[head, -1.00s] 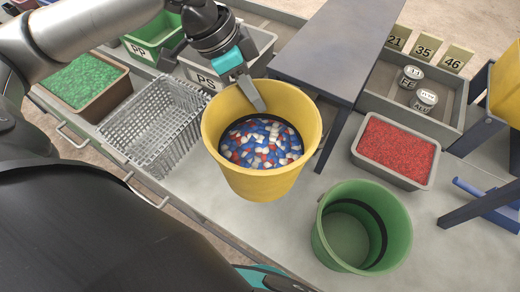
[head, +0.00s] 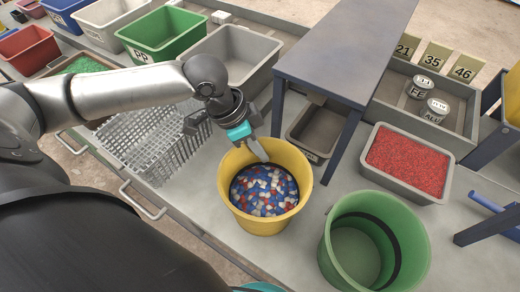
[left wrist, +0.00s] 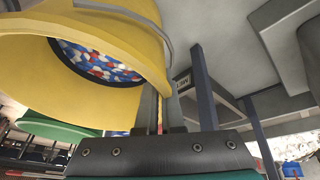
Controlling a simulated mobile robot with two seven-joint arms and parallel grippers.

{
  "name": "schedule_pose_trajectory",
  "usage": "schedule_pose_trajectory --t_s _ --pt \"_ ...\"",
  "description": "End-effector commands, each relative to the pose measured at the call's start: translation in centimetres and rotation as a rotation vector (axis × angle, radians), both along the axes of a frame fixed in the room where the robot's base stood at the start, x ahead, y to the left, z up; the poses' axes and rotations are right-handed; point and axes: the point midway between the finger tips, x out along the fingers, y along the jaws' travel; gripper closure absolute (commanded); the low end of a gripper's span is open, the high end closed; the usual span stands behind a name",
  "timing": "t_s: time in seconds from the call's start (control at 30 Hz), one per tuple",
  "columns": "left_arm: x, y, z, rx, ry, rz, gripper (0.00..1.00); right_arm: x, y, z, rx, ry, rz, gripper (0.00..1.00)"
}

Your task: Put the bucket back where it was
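The yellow bucket (head: 240,208) holds red, white and blue chips (head: 264,188) and stands near the middle of the head view. My left gripper (head: 256,149) is at its far rim, with one finger reaching inside. In the left wrist view the yellow bucket (left wrist: 60,20) fills the upper left, and its wall passes between the fingers of my left gripper (left wrist: 158,112), which is shut on it. I cannot tell if the bucket's base touches the bench. A green bucket (head: 335,235), empty, stands to the right. My right gripper is not in view.
A wire basket (head: 150,150) is left of the yellow bucket. A raised dark shelf (head: 345,45) stands behind it, with a grey bin (head: 318,130) under it. A tray of red granules (head: 408,162) is at the right. Bare bench (head: 200,190) shows around the bucket.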

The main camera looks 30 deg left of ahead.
Motion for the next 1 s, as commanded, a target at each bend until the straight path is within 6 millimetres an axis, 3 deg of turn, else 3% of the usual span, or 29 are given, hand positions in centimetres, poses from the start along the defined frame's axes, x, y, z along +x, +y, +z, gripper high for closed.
schedule_pose_trajectory --t_s 0.27,0.3,0.53,0.83,1.0 --pt "0.1 0.0 0.0 -0.002 -0.001 0.0 1.0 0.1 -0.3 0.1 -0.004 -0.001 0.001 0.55" --pt "0.0 0.0 0.0 0.001 -0.001 0.0 0.91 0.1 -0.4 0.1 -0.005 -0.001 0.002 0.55" --pt "0.0 0.0 0.0 0.001 -0.001 0.0 0.66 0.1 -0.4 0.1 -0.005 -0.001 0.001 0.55" --pt "0.0 0.1 0.3 0.001 -0.001 0.001 0.66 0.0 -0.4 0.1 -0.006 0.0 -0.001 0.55" --pt "-0.4 0.9 2.4 0.004 -0.003 0.002 0.66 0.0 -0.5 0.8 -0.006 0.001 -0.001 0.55"
